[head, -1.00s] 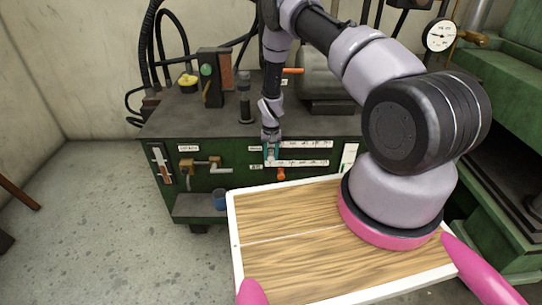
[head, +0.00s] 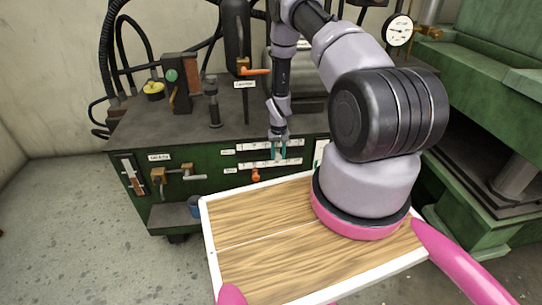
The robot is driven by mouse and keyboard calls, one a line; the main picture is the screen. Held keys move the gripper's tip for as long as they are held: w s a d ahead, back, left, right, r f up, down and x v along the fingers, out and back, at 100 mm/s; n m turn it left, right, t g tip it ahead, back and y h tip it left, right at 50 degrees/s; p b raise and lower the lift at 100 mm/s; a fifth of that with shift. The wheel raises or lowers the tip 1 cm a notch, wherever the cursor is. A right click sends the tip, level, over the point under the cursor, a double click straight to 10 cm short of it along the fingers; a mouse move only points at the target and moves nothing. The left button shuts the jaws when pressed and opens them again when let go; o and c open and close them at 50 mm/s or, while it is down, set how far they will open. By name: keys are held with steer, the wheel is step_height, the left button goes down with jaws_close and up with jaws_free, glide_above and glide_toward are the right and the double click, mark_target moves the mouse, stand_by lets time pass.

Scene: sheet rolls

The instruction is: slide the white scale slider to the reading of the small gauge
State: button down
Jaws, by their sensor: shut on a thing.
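Two white scale strips run across the green cabinet front, an upper one (head: 292,144) and a lower one (head: 250,169). My gripper (head: 278,153), with teal fingers, points down in front of the upper strip, right of its middle. It is shut on the scale slider, which is largely hidden between the fingers. A round white gauge with a dark needle (head: 398,30) is at the upper right; its reading is too small to make out.
An orange knob (head: 256,176) hangs below the lower strip. A wooden tray with a white rim (head: 206,240) is in the foreground. A brass valve (head: 160,176) and a blue cup (head: 196,208) are at left. An orange-handled lever (head: 255,71) stands on the cabinet.

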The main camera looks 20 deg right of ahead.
mark_target(278, 154)
steer(key=shift+c, duration=2.2)
jaws_free()
step_height(278, 154, up, 11)
